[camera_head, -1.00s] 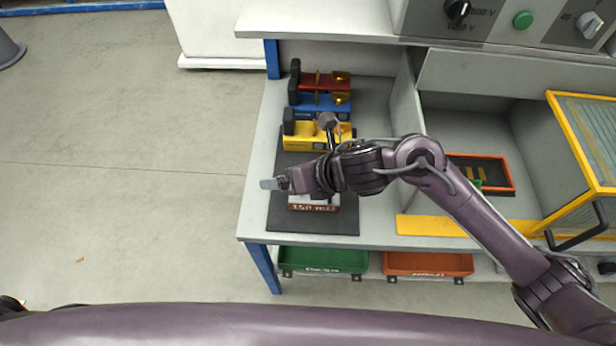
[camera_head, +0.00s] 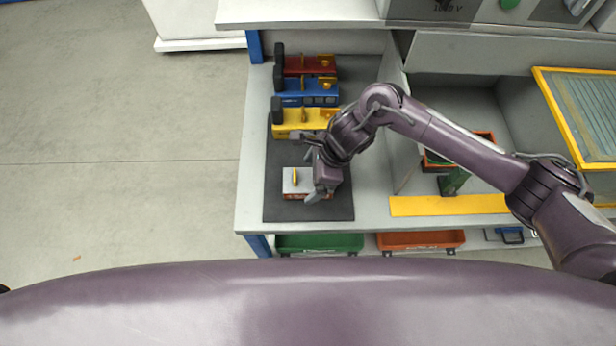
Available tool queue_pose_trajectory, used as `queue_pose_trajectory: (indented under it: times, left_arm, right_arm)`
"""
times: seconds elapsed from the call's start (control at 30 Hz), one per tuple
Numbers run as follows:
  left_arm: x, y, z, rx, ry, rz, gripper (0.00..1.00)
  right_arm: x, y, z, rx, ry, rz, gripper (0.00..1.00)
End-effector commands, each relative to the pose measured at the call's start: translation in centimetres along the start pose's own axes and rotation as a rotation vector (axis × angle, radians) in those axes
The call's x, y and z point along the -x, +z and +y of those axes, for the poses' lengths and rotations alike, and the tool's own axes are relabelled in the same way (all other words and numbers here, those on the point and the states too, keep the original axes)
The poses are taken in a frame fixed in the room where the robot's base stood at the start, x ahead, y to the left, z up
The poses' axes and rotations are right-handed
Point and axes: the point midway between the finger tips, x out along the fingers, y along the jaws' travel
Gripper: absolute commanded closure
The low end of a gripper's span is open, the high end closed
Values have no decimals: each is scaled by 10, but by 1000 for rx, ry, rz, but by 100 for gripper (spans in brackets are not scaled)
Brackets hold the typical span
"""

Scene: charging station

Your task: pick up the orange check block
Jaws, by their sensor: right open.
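A small block (camera_head: 291,184) with a pale grey top and a reddish-orange front lies on the black mat (camera_head: 280,211). It is the likeliest match for the orange check block, though little orange shows. A thin yellow strip shows on its top. My right gripper (camera_head: 312,168) is open at the block's right side, and its wrist and fingers hide the block's right end. I cannot tell whether a finger touches it. My left gripper is not in view.
Red (camera_head: 309,65), blue (camera_head: 305,92) and yellow (camera_head: 300,122) devices stand in a row behind the block. An orange-rimmed tray (camera_head: 487,137) is in the right bay. Green (camera_head: 320,243) and orange (camera_head: 420,240) bins sit below the bench's front edge.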

Motion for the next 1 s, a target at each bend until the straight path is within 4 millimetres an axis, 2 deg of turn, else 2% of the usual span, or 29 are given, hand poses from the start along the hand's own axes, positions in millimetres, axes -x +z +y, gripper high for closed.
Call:
queue_pose_trajectory:
  times: [0.1,0.3,0.73,1.0]
  left_arm:
    - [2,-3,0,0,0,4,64]
    - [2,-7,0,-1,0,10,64]
    - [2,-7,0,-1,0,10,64]
    - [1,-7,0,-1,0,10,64]
  right_arm:
    - [-8,0,1,0,1,0,11]
    - [-8,0,0,0,0,0,11]
    - [-8,0,0,0,-1,0,66]
    - [-7,1,0,1,-2,-1,67]
